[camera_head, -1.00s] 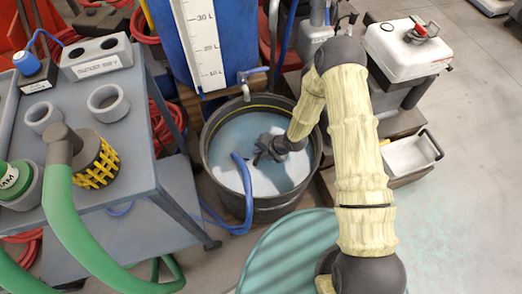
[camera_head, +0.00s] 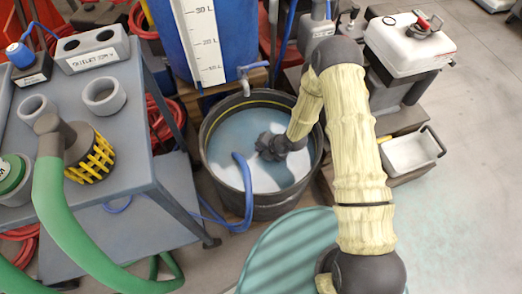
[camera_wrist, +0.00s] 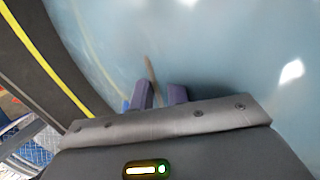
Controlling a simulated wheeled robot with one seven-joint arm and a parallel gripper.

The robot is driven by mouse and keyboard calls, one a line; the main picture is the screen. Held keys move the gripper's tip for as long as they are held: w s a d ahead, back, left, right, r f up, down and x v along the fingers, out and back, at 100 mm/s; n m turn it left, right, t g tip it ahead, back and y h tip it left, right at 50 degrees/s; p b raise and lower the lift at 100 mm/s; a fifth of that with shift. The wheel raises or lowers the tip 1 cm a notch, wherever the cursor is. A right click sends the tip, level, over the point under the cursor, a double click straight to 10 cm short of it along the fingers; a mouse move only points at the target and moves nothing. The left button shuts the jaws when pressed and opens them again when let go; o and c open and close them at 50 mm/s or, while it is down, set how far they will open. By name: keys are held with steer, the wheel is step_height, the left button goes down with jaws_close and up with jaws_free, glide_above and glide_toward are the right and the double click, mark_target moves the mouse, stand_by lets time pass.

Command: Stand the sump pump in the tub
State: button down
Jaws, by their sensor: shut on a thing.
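The black tub (camera_head: 262,207) stands on the floor with pale blue water inside. My gripper (camera_head: 268,148) is low inside the tub, over the water; its two fingers (camera_wrist: 160,93) point into the water in the wrist view. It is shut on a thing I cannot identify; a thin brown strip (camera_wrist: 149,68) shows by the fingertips. A blue hose (camera_head: 247,188) runs over the tub's front left rim, left of my gripper.
The grey cart (camera_head: 130,170) stands left of the tub, with grey rings (camera_head: 104,96) and a two-hole block (camera_head: 92,50). A blue tank (camera_head: 236,30) with a scale stands behind the tub. A white container (camera_head: 408,45) is at right. A teal round lid (camera_head: 285,255) is in front.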

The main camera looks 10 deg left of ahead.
steer(key=shift+a+f+b, duration=0.1)
steer(key=shift+f+b, duration=0.2)
stand_by(0.5)
steer(key=c, duration=1.3)
jaws_free()
steer(key=shift+f, duration=0.1)
steer(key=p+v, duration=0.6)
steer(key=v, duration=1.1)
steer(key=shift+r, duration=0.25)
steer(key=shift+d, duration=0.25)
